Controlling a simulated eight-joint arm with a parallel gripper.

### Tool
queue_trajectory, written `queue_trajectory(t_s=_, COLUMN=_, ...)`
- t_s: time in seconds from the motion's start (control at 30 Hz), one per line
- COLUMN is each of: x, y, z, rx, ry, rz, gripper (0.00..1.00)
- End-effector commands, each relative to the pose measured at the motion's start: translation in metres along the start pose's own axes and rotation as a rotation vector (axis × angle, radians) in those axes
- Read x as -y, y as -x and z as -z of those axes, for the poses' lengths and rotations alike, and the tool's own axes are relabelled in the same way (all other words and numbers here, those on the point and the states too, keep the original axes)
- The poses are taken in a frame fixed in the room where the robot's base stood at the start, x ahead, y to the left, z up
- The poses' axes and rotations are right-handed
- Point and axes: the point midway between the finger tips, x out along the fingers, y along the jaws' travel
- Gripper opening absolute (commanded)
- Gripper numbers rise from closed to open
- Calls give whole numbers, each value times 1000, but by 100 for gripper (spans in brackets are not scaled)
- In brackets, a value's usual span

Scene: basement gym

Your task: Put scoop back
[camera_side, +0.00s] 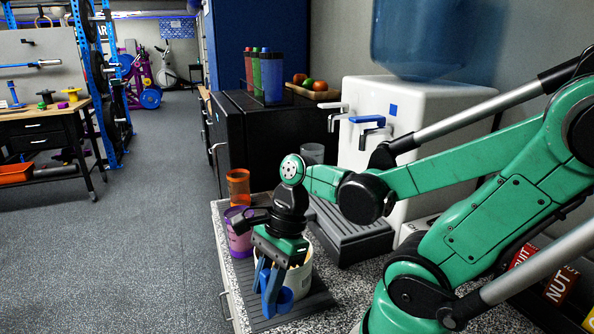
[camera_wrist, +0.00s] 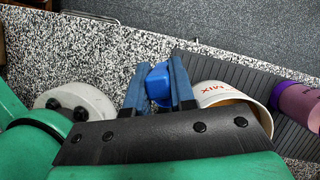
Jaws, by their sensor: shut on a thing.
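My gripper (camera_side: 268,290) points down over the counter and is shut on a blue scoop (camera_side: 284,298). In the wrist view the scoop (camera_wrist: 158,84) shows between the two blue fingers of my gripper (camera_wrist: 157,98); its handle is mostly hidden. A white tub (camera_side: 303,278) stands right behind my gripper in the side view, partly covered by it. In the wrist view the tub (camera_wrist: 222,93) has red MIX lettering and a tan inside, and lies just right of the fingers. The scoop is beside the tub, outside its rim.
The tub stands on a dark ribbed mat (camera_side: 300,312) on the speckled counter (camera_side: 345,318). A purple cup (camera_side: 238,240) and an orange cup (camera_side: 238,186) stand close behind the tub. A white water dispenser (camera_side: 362,150) with a drip tray (camera_side: 350,238) stands further back.

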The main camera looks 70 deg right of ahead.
Motion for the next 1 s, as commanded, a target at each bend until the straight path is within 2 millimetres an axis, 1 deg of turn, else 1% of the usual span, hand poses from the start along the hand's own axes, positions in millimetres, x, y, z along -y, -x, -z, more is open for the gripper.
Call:
queue_trajectory(t_s=0.23, x=0, y=-9, z=4, rx=0, ry=0, rz=0, gripper=0)
queue_trajectory(t_s=0.6, x=0, y=-36, z=15, rx=0, ry=0, rz=0, gripper=0)
queue_trajectory(t_s=1.0, x=-1, y=-39, z=16, rx=0, ry=0, rz=0, gripper=0)
